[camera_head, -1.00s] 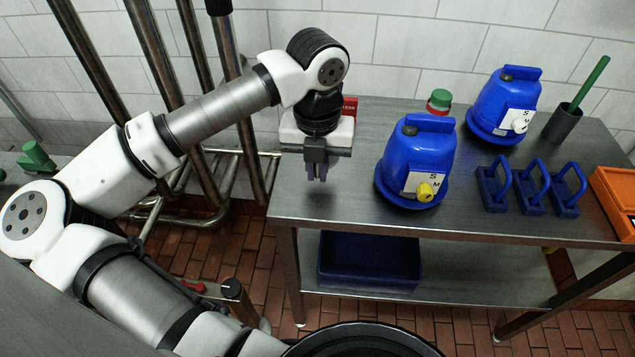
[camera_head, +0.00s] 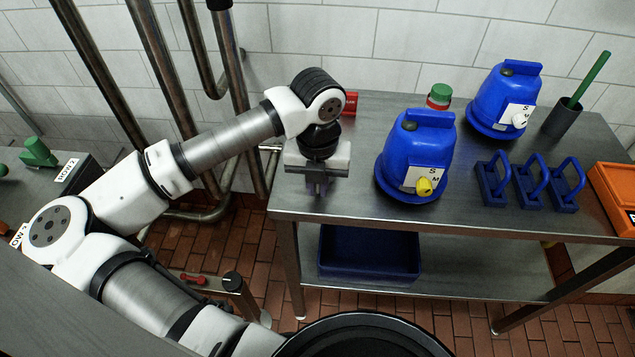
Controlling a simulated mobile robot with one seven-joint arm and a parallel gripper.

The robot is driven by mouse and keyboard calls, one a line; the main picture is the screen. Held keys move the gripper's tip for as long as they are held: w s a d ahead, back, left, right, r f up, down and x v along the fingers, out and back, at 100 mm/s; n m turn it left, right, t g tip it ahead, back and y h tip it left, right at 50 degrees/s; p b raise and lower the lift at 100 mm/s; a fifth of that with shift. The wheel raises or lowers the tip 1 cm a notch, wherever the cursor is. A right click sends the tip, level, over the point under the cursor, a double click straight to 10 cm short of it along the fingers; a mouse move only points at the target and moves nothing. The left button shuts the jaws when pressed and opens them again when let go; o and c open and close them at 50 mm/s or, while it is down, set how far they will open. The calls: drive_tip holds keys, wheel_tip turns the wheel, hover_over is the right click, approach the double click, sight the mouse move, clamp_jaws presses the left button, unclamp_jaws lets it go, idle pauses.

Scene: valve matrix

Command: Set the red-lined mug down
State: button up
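No red-lined mug can be made out in this view. My gripper (camera_head: 317,187) points down over the left end of the steel table (camera_head: 345,200), left of the front blue jug-like container. Its fingers are small and dark against the tabletop, so I cannot tell whether they are apart, shut or on something. I cannot tell whether the fingertips touch the table.
Two blue containers with dials, front (camera_head: 420,155) and back (camera_head: 505,100), stand on the table. Several blue looped handles (camera_head: 530,187), a dark cup (camera_head: 563,120) with a green stick, a red-and-green jar (camera_head: 438,97) and an orange box (camera_head: 612,197) stand around them. A blue bin (camera_head: 370,255) sits below.

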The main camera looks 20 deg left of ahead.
drive_tip(key=o, duration=0.4)
drive_tip(key=shift+r, duration=0.1)
wheel_tip(320, 180, up, 12)
drive_tip(key=shift+r+b, duration=0.1)
drive_tip(key=shift+b, duration=0.65)
